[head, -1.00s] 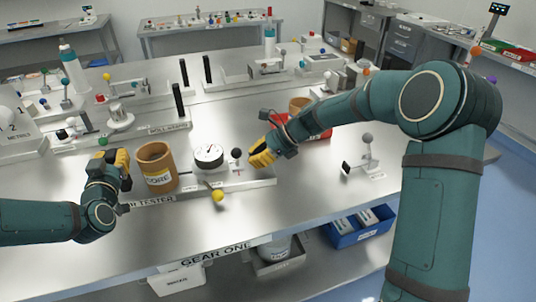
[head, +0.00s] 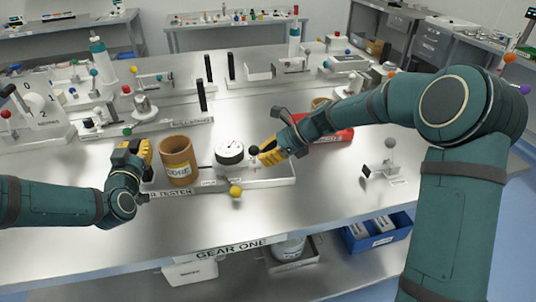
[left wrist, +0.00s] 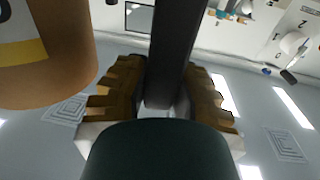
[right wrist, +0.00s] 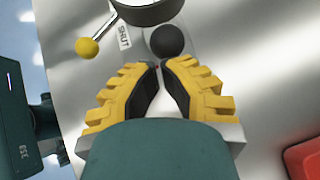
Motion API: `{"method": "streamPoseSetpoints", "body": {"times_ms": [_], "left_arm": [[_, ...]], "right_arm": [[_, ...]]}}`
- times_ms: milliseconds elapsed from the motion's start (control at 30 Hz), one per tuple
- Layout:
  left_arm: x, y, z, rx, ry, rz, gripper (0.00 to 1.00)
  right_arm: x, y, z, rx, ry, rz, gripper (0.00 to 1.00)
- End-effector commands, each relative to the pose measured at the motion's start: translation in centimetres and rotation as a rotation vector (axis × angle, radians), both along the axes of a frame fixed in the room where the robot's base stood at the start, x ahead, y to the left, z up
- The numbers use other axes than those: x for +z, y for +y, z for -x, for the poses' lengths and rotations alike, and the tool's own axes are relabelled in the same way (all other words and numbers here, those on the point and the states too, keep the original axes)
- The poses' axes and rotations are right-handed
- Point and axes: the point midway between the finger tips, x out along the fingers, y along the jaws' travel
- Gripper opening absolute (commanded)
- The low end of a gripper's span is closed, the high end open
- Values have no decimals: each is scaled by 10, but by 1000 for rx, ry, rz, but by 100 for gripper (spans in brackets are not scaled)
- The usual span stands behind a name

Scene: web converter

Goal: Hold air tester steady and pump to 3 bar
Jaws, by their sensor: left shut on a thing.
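The air tester (head: 275,180) is a white base on the bench, carrying a round white-faced gauge (head: 230,147), a black ball knob (head: 254,150) and a yellow-ball lever (head: 236,190). The gauge reading is too small to tell. A brown cylinder marked CORE (head: 179,166) stands at its left end. My left gripper (head: 146,150) is left of the cylinder, shut on a dark upright bar (left wrist: 170,50). My right gripper (head: 262,155) is right of the black knob, which lies just beyond its fingertips (right wrist: 160,66). These fingertips nearly meet with nothing visible between them; contact with the knob is unclear.
A red tray (head: 335,136) lies behind my right gripper. A small stand with a grey ball (head: 390,143) is at the right. Other devices fill the back of the bench. The front strip of the bench is clear. A blue bin (head: 370,232) is on the shelf below.

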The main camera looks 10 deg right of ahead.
Motion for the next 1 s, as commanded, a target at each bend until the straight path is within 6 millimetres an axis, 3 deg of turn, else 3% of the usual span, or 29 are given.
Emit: {"method": "streamPoseSetpoints", "body": {"times_ms": [33,167,333,700,1000], "left_arm": [[-9,-1,2,-4,22,1,0],[-9,-1,2,-4,21,1,0],[-9,-1,2,-4,22,1,0],[-9,-1,2,-3,22,1,0],[-9,-1,2,-4,21,1,0]], "right_arm": [[0,0,0,2,-1,-2,0],[-1,-9,3,1,-1,-2,0],[-7,-39,13,-6,1,0,0],[41,-94,31,-2,-3,0,0],[56,-112,37,-1,-1,-1,0]]}}
